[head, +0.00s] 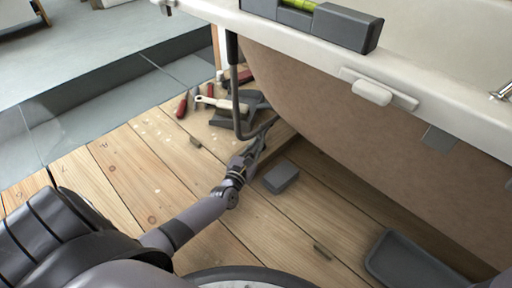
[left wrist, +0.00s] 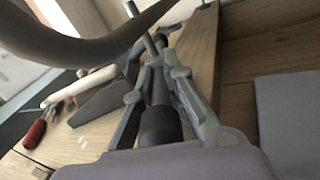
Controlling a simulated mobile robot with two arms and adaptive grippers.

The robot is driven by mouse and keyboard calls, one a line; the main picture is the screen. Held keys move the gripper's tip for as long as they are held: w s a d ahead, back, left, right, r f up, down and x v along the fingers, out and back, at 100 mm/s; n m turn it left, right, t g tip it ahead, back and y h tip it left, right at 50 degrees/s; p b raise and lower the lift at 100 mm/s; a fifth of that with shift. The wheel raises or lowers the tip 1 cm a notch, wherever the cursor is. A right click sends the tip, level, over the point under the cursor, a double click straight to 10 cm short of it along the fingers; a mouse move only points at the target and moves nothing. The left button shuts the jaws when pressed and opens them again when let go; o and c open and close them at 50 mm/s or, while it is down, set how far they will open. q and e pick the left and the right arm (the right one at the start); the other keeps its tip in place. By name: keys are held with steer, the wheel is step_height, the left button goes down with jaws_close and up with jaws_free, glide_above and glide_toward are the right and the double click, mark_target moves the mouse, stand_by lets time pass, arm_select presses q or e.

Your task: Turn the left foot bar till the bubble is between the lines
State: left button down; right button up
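A grey spirit level (head: 345,27) lies on the rim of the white tub (head: 285,38). Its green vial (head: 299,4) is cut by the top edge, and I cannot read the bubble against the lines. A dark bent bar (head: 236,100) hangs below the tub's left end and curves near the floor; a thick dark curve also crosses the top of the left wrist view. My left gripper (head: 262,140) is low beside this bar, with its fingers near each other around a thin rod (left wrist: 147,38). Whether they grip it is unclear. My right gripper is out of view.
A red-handled tool (head: 182,105), a white-handled trowel (head: 213,102) and dark tools lie on the planks behind the gripper. A grey block (head: 281,177) lies just right of it. A grey tray (head: 405,262) is at the lower right. Planks at left are clear.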

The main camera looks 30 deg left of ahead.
arm_select(q)
steer(key=c, duration=1.6)
jaws_free()
steer(key=shift+w+d, duration=0.1)
steer(key=shift+d, duration=0.1)
steer(key=shift+c, duration=0.2)
steer(key=s, duration=0.4)
steer(key=s+d, duration=0.1)
steer(key=s, duration=0.7)
steer(key=shift+d, duration=0.35)
